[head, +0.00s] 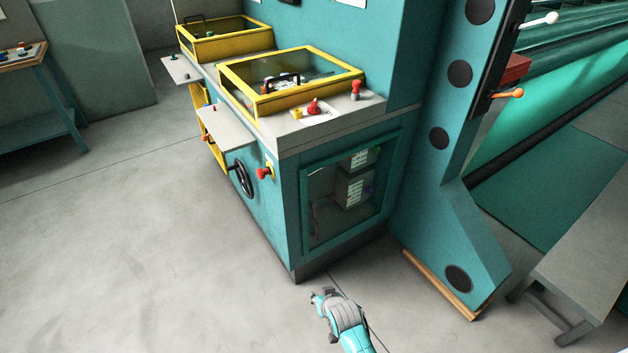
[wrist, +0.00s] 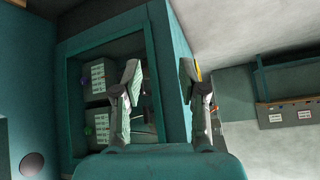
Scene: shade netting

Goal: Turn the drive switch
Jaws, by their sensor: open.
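I cannot tell which control is the drive switch. My gripper (head: 322,297) is low over the floor in front of the machine, apart from these controls. The wrist view shows my gripper (wrist: 160,80) open and empty, facing the machine's windowed cabinet corner.
The cabinet window (head: 340,193) shows labelled boxes (head: 353,190) inside. A teal upright (head: 450,200) with an orange-knobbed lever (head: 508,94) stands to the right. A grey bench (head: 590,265) is at far right. The floor (head: 130,250) left of the machine is clear.

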